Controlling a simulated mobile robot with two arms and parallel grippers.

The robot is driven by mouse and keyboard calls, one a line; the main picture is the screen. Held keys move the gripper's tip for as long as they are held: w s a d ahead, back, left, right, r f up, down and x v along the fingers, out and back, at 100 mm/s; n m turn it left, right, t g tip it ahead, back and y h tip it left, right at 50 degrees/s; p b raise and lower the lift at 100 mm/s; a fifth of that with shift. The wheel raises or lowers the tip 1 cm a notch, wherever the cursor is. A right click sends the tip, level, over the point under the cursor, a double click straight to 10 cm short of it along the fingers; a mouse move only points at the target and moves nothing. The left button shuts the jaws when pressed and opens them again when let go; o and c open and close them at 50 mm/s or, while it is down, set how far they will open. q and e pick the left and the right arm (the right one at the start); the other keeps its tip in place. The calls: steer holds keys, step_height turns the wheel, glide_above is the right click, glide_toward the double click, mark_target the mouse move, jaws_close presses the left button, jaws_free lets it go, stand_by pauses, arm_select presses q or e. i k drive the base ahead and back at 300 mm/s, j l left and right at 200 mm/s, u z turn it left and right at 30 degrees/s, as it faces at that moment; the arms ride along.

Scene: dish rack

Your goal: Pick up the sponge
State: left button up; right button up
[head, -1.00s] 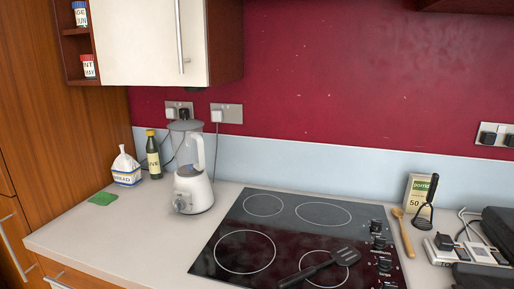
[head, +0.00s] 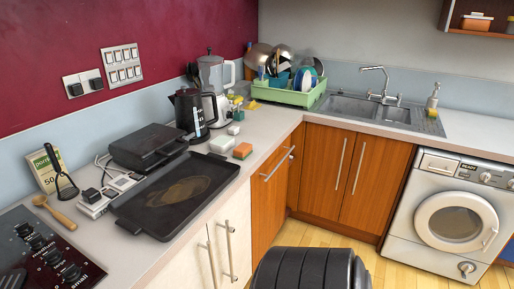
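An orange sponge with a green layer (head: 243,151) lies on the counter near its front edge, in the middle of the head view. It sits just right of the black tray's far end. A small whitish block (head: 221,145) lies just left of it; I cannot tell what it is. Neither of my grippers shows in the head view.
A black tray (head: 205,170), a black grill (head: 148,147) and a white power strip (head: 108,196) crowd the counter to the left. A black kettle (head: 188,115) and a blender (head: 212,75) stand behind. A green dish rack (head: 292,97) and the sink (head: 372,110) are farther right.

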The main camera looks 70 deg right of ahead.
mark_target(242, 152)
steer(key=z, duration=2.2)
steer(key=u, duration=0.3)
steer(key=i+l+u, duration=0.1)
steer(key=u, duration=0.25)
steer(key=l+u, duration=0.4)
steer(key=i+l+u, duration=0.1)
steer(key=u, duration=0.25)
steer(key=l, duration=0.1)
